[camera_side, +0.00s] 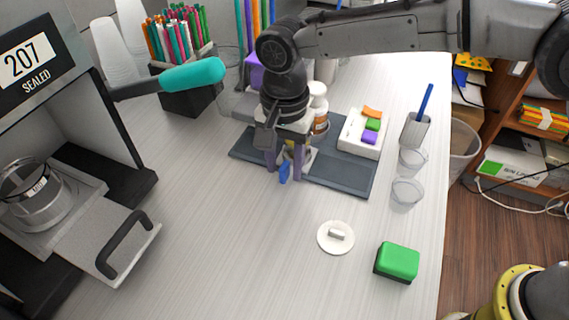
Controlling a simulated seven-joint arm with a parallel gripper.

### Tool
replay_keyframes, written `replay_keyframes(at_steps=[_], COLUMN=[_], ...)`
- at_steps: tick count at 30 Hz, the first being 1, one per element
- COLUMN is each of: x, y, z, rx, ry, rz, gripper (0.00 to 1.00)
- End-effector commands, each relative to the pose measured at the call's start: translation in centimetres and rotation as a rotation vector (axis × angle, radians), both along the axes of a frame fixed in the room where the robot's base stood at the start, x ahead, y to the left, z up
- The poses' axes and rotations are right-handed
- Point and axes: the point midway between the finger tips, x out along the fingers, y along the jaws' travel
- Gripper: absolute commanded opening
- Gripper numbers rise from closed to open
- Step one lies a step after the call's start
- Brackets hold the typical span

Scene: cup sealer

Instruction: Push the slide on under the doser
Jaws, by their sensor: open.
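My gripper (285,168) points down over the left-middle part of a dark grey base plate (341,181), its two fingers apart. A small blue piece (284,173) shows between the fingertips; I cannot tell whether they touch it. White and orange bottle-like parts (319,108) stand right behind my gripper, perhaps the doser; my gripper and arm hide much of this area. I cannot clearly make out the slide there. At the left, a sealer (60,97) marked "207 SEALED" has a grey tray (95,235) pulled out, with a black handle (125,243) and a metal cup holder (40,200).
A teal-gripped lever (192,74) sticks out from the sealer. A white lid (335,238) and green box (398,261) lie in front. The front-middle table is clear.

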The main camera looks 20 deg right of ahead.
Motion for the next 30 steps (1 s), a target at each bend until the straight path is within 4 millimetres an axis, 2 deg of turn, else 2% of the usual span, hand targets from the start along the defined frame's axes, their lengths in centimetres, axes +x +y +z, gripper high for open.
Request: replay_keyframes(at_steps=[3,11,12,18,20,30], x=[-0.02,-0.01,-0.01,-0.01,-0.01,0.00], y=[-0.02,-0.01,-0.01,-0.01,-0.01,0.00], z=[-0.65,-0.77,-0.77,-0.74,-0.74,-0.70], rx=[-0.001,0.000,0.000,0.000,0.000,0.000], ry=[0.001,0.000,0.000,0.000,0.000,0.000], rz=[0.000,0.000,0.000,0.000,0.000,0.000], gripper=[0.46,0.46,0.44,0.08,0.00,0.00])
